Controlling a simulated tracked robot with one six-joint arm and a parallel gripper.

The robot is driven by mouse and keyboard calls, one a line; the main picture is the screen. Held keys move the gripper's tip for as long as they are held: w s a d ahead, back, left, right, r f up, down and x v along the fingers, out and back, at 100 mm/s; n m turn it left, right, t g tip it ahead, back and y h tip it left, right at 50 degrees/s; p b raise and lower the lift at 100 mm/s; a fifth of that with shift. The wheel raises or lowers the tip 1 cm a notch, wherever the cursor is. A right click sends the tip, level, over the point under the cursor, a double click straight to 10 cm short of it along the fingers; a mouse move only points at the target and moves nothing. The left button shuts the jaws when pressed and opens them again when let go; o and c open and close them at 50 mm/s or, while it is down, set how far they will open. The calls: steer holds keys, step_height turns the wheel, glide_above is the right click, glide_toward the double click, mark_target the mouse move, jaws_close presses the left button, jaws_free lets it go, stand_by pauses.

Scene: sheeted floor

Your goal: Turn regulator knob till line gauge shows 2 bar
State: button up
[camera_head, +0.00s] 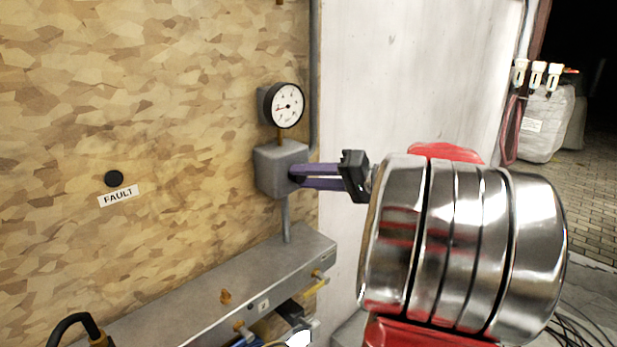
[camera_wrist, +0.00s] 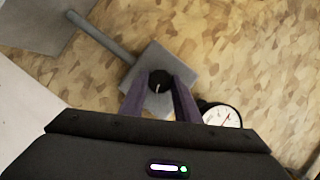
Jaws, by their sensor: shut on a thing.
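The line gauge (camera_head: 287,105) is a round white dial with a black rim above a grey regulator box (camera_head: 279,168) on the board. Its needle shows, but the scale is too small to read. The gauge also shows in the wrist view (camera_wrist: 222,117), at the lower right. The black regulator knob (camera_wrist: 160,81) has a pale pointer mark and sits on the box face. My gripper (camera_head: 296,174) reaches the box from the right, its purple fingers shut on the knob. In the wrist view the fingertips (camera_wrist: 160,84) lie on either side of the knob.
A grey pipe (camera_head: 286,218) runs from the box down to a metal manifold (camera_head: 215,290) with brass fittings and hoses. A black button (camera_head: 114,178) with a FAULT label (camera_head: 118,196) is on the board at left. A white container (camera_head: 543,125) stands far right.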

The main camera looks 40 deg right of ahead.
steer(key=shift+d, duration=0.15)
steer(key=o, duration=1)
steer(key=shift+o, duration=0.2)
steer(key=shift+s, duration=0.1)
steer(key=v, duration=1.3)
steer(key=shift+s, duration=0.35)
